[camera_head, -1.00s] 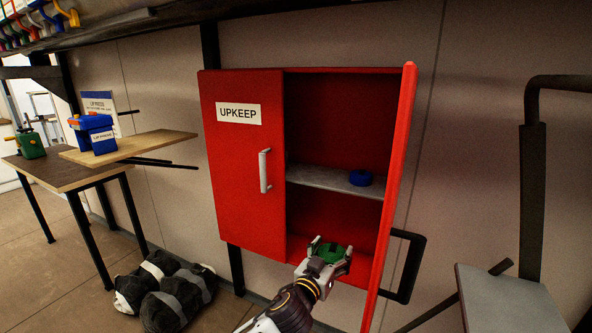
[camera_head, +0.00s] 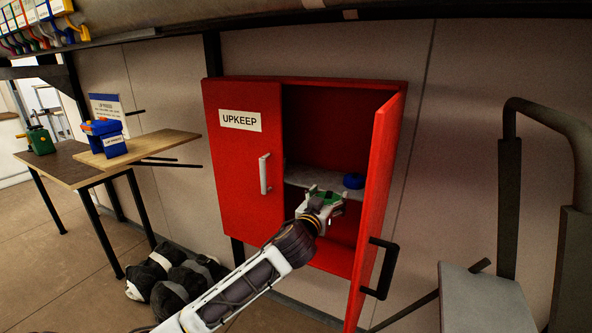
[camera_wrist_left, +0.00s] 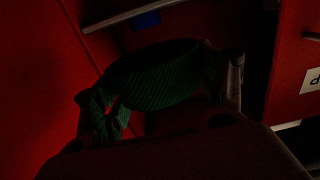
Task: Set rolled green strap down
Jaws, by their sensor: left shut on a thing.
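My left gripper (camera_head: 322,199) is shut on the rolled green strap (camera_head: 328,194) and holds it in the open right side of the red cabinet (camera_head: 234,180), in front of the grey shelf (camera_head: 298,176). In the dark left wrist view the strap (camera_wrist_left: 155,76) sits between the two fingers. A blue roll (camera_head: 353,181) lies on the shelf, just right of the strap in the head view; part of a blue thing also shows at the top of the left wrist view (camera_wrist_left: 147,19). My right gripper is not in view.
The cabinet's right door (camera_head: 378,200) stands open close to my gripper; the left door, labelled UPKEEP, is closed. A wooden table (camera_head: 60,166) with a blue box (camera_head: 104,139) stands at left. Dark bundles (camera_head: 172,275) lie on the floor below.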

